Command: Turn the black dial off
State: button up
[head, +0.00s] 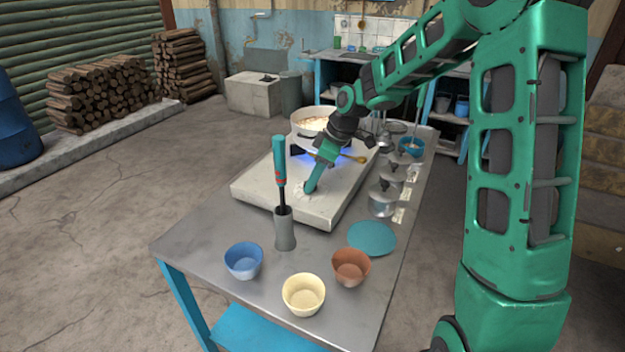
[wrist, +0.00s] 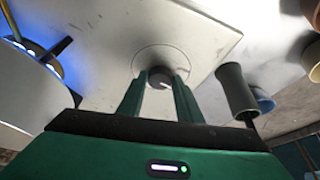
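The dial (wrist: 159,82) is a small dark round knob with a light mark, set in a pale disc on the white stove top (wrist: 108,55). My gripper (wrist: 160,78) is over the dial, with one green finger on each side and the fingers apart; I cannot tell whether they touch the knob. In the head view my gripper (head: 311,186) points down at the near part of the stove (head: 262,190) and hides most of the dial. A blue flame (head: 315,157) burns under the cream pot (head: 303,128); it also shows in the wrist view (wrist: 52,66).
A grey holder (head: 285,232) with a teal-handled utensil (head: 279,162) stands close to the stove's near edge. Blue (head: 243,262), cream (head: 303,296) and orange (head: 351,269) bowls and a teal disc (head: 372,238) are at the near end. Metal containers (head: 383,202) line the right side.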

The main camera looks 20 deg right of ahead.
jog(key=shift+c, duration=0.9)
jog(key=m+t+h, duration=0.1)
jog(key=m, duration=0.3)
jog(key=shift+s+a+r, duration=0.1)
jog(key=m, duration=0.1)
jog(key=m+t+h, duration=0.1)
jog(key=m, duration=0.1)
jog(key=shift+a+m, duration=0.2)
jog(key=shift+m, duration=0.1)
jog(key=m+h, duration=0.2)
jog(key=m, duration=0.2)
jog(key=shift+a, duration=0.2)
jog(key=shift+a+m+h, duration=0.15)
jog(key=shift+m+h, duration=0.65)
jog(key=shift+m, duration=1.3)
